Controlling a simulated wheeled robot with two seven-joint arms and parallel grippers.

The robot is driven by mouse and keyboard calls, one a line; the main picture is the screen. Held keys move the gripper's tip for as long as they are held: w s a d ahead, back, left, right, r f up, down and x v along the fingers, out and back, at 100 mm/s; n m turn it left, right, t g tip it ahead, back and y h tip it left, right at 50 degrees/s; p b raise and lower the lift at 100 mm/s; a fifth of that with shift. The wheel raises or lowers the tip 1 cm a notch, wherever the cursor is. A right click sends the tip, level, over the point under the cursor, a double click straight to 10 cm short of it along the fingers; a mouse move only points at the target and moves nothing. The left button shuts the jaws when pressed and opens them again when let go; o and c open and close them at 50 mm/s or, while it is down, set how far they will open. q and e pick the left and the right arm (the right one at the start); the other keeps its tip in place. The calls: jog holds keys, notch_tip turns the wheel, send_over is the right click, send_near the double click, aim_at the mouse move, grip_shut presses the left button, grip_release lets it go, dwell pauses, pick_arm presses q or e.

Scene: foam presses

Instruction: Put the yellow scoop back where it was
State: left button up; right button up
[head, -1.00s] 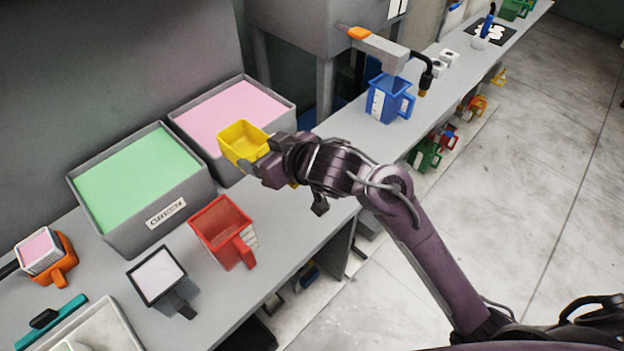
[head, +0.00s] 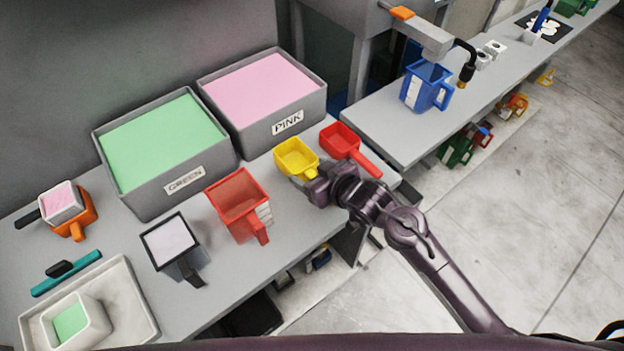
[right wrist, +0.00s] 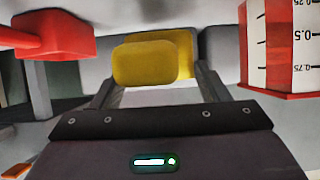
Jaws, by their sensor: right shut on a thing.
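The yellow scoop (head: 296,158) is at the right part of the near counter, between the red measuring jug and the red scoop. My right gripper (head: 318,181) is shut on its handle side. In the right wrist view the yellow scoop (right wrist: 152,60) shows between the fingers of my right gripper (right wrist: 152,90). The scoop looks upright and empty, low over the counter or on it; I cannot tell whether it touches. My left gripper is not in view.
The red scoop (head: 342,143) lies close on the right. The red jug (head: 240,204) stands close on the left. The pink bin (head: 292,125) and green bin (head: 160,197) stand behind. A blue jug (head: 425,86) stands under a spout on the farther counter.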

notch_tip(320, 180, down, 4)
jog(key=shift+r, duration=0.1)
jog(key=shift+f, duration=0.2)
jog(key=shift+f, duration=0.15)
jog(key=o, duration=1.6)
